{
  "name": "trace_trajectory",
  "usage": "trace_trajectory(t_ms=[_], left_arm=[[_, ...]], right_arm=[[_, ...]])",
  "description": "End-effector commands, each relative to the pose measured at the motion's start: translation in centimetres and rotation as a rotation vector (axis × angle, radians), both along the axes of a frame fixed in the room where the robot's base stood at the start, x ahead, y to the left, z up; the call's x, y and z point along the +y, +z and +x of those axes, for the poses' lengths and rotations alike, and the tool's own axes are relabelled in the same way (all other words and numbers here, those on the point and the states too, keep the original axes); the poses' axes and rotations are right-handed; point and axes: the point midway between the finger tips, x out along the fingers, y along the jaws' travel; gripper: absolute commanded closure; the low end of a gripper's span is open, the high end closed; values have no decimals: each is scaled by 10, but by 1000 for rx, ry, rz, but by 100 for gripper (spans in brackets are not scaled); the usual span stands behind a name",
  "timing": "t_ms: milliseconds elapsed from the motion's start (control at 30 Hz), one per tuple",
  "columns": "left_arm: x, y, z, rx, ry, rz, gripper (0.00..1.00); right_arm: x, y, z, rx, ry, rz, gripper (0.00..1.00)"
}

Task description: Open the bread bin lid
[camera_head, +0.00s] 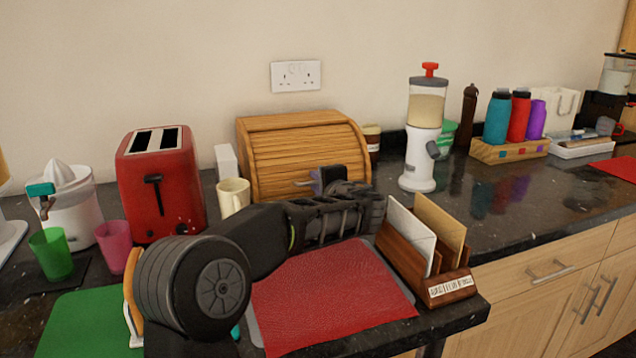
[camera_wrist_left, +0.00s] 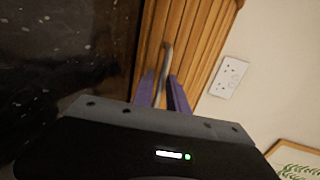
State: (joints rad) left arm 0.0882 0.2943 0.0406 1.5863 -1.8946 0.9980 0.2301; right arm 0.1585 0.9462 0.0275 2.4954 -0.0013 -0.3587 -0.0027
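The wooden bread bin (camera_head: 290,145) stands against the back wall, its slatted roll-top lid (camera_head: 305,157) down over the front. A metal bar handle (camera_head: 304,183) sits low on the lid; it also shows in the left wrist view (camera_wrist_left: 166,58). My left gripper (camera_head: 318,181) is at the handle. In the left wrist view its two purple fingers (camera_wrist_left: 162,88) stand apart, one on each side of the handle, with some gap visible. Whether either finger touches it is unclear. My left arm hides the bin's lower front. My right gripper is not in view.
A cream mug (camera_head: 233,196) and red toaster (camera_head: 160,185) stand left of the bin. A letter rack (camera_head: 400,262) and red mat (camera_head: 330,295) lie in front. A white dispenser (camera_head: 421,150) stands to the right. Wall above the bin is clear except a socket (camera_head: 296,76).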

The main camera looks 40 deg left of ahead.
Motion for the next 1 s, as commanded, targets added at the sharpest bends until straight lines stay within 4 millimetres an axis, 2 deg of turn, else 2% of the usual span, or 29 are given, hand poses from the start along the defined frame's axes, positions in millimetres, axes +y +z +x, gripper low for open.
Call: trace_trajectory(t_ms=[33,200,1000], left_arm=[[0,0,0,0,0,0,86],[0,0,0,0,0,0,100],[0,-1,0,1,0,-1,100]], right_arm=[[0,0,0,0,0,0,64],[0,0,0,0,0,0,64],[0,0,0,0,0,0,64]])
